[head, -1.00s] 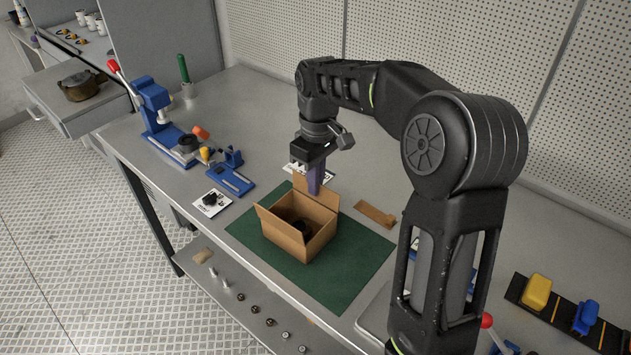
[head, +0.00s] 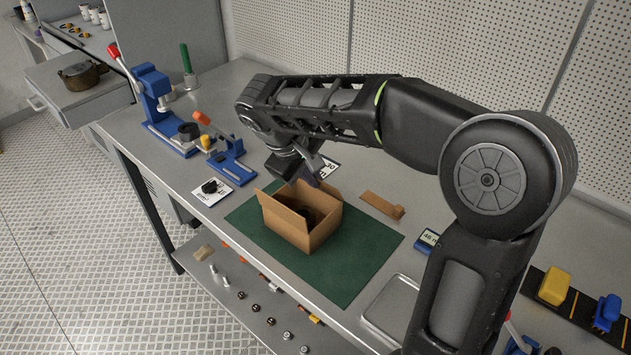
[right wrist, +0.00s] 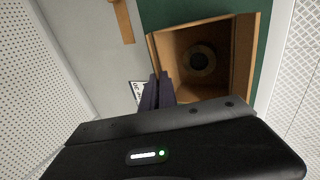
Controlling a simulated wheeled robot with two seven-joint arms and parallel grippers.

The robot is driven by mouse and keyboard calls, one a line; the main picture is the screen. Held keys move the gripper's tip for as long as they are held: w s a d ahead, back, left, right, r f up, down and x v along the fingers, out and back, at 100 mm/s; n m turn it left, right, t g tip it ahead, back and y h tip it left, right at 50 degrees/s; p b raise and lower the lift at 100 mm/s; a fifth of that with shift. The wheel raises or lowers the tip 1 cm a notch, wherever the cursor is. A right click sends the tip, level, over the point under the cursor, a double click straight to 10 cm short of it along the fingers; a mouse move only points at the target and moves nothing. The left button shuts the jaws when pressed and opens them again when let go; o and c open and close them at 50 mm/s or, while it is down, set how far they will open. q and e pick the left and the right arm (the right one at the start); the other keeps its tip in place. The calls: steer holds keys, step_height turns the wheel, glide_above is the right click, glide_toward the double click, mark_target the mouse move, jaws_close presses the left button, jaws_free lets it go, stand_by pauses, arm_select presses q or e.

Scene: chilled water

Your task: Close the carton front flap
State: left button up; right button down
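The open brown carton (head: 325,231) sits on a green mat (head: 352,275). A flap (head: 276,210) along its left side stands up and leans outward. In the right wrist view the carton (right wrist: 243,55) opens toward the camera, with a dark round part (right wrist: 199,60) inside. My right gripper (head: 311,180) is at the carton's back edge, partly hidden by its own wrist. Its purple fingers (right wrist: 158,91) are together with nothing visible between them, beside the carton's rim. I cannot tell whether they touch it. My left gripper is not in view.
A brown strip (head: 383,206) lies right of the mat. A blue press (head: 155,95), a blue fixture (head: 229,155) and a black part on a white card (head: 212,187) stand to the left. A metal tray (head: 390,305) is at the front right.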

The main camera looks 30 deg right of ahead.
steer(key=shift+s+a+f+h+b, duration=0.2)
steer(key=shift+a+h+b, duration=0.15)
steer(key=shift+h+b, duration=0.35)
steer(key=c, duration=1.6)
jaws_free()
steer(key=shift+w, duration=0.1)
steer(key=shift+c, duration=0.2)
steer(key=shift+a+r, duration=0.25)
steer(key=shift+r, duration=0.2)
steer(key=p+v, duration=0.4)
steer(key=v, duration=0.3)
